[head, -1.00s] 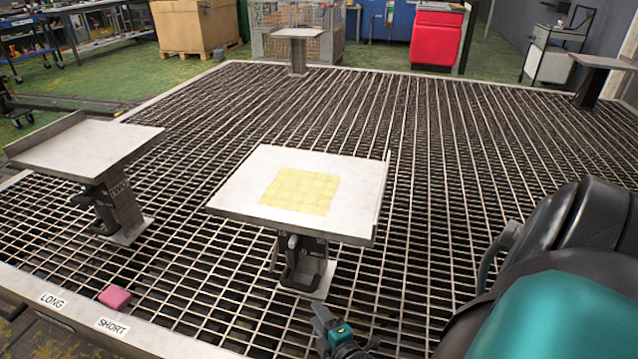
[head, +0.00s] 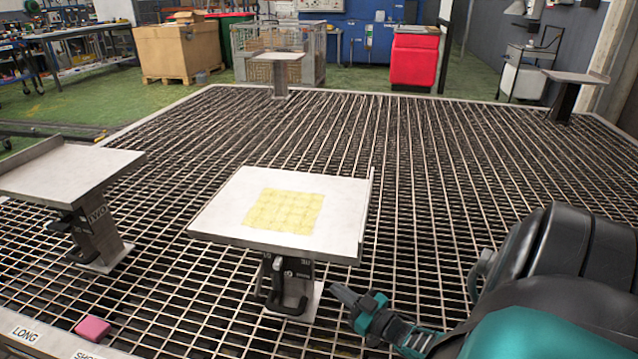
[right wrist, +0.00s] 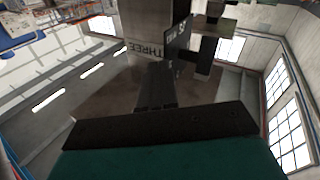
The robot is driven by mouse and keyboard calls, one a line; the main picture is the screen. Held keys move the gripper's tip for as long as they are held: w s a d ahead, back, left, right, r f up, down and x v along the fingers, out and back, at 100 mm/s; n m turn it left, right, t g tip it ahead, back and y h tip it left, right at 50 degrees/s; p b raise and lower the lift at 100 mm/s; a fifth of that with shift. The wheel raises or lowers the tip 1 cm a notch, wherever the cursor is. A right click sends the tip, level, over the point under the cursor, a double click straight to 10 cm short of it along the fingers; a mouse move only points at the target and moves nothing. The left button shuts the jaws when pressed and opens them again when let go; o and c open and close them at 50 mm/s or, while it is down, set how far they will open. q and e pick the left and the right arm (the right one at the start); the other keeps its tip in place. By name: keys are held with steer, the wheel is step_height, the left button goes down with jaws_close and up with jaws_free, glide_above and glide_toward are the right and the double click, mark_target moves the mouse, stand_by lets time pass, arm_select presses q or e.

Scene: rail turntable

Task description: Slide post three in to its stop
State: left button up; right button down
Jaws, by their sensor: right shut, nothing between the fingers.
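Post three (head: 299,292) stands on the grating in the front middle of the head view and carries a pale tabletop with a yellow square (head: 284,211). A dark handle-like bracket (head: 266,290) is on its front. In the right wrist view the post (right wrist: 146,22) shows its label THREE upside down, with dark bracket parts (right wrist: 203,52) beside it. My right gripper (head: 337,289) is shut and empty, just right of the post's foot and below the tabletop edge. Whether it touches the post I cannot tell. My left gripper is out of view.
Post two (head: 100,232), with its own tabletop (head: 70,171), stands at the left. A pink block (head: 92,328) lies on the front rim near the LONG label (head: 25,334). Other posts stand at the back (head: 279,72) and far right (head: 565,100). Grating between them is open.

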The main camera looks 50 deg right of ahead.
steer(key=s+d+r+m+g+y+b, duration=0.2)
steer(key=s+d+r+m+g+y, duration=0.15)
steer(key=d+r+m+y, duration=0.8)
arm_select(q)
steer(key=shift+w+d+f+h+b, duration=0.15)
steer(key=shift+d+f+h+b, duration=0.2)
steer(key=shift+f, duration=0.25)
arm_select(e)
steer(key=w+a+f+m+h, duration=0.1)
steer(key=w+a+m+h, duration=0.1)
steer(key=w+a, duration=0.7)
steer(key=w+h, duration=0.1)
steer(key=w, duration=0.2)
steer(key=shift+a+f+m+t, duration=0.2)
steer(key=shift+a+m+t, duration=0.15)
steer(key=shift+a, duration=0.05)
arm_select(q)
steer(key=b, duration=0.1)
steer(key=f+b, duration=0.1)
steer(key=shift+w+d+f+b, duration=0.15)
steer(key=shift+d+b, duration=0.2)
arm_select(e)
steer(key=x, duration=1.3)
steer(key=shift+r, duration=0.15)
